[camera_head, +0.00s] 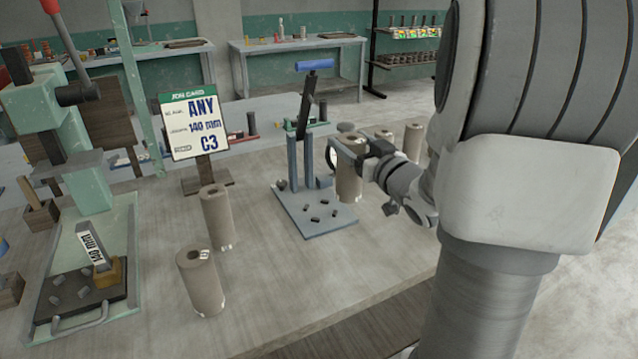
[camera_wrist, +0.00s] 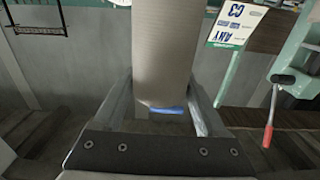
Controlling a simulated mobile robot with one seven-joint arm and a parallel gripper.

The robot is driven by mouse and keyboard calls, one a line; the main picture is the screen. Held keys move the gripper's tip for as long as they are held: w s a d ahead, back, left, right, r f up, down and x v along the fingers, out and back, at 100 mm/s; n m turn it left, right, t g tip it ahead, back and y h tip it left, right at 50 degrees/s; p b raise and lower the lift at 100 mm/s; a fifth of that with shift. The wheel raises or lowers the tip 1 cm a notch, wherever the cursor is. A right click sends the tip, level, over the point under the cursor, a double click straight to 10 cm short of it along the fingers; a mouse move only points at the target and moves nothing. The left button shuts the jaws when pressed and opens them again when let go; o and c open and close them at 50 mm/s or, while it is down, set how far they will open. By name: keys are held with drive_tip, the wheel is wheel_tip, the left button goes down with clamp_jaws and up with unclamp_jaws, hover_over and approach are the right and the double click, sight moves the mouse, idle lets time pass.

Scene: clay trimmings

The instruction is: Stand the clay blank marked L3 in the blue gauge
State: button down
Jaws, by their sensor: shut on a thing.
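My gripper (camera_head: 350,152) is shut on a tan clay cylinder, the held blank (camera_head: 347,186). It is upright, in front of the blue-grey stand's right side. In the wrist view the held blank (camera_wrist: 165,50) fills the space between both fingers. I cannot read a mark on it, so I cannot tell if it is L3. The blue-grey stand (camera_head: 318,226) has posts, a dark lever and a blue handle (camera_head: 315,66); I cannot tell if it is the blue gauge. Dark trimmings lie on its base. A blue strip (camera_wrist: 165,110) shows below the blank in the wrist view.
Two upright clay cylinders stand left of centre, one nearer (camera_head: 200,285) and one behind (camera_head: 216,215). More stand behind my gripper (camera_head: 412,142). A green press (camera_head: 75,140) stands left. The front bench middle is clear.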

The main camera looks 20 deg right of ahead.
drive_tip(key=w+a+f+b, duration=0.2)
drive_tip(key=w+a+f, duration=0.1)
drive_tip(key=w+f, duration=0.5)
drive_tip(key=shift+w+f+b, duration=0.2)
drive_tip(key=shift+f+b, duration=0.15)
drive_tip(key=shift+f, duration=0.25)
drive_tip(key=shift+f, duration=0.15)
unclamp_jaws()
drive_tip(key=shift+f, duration=0.1)
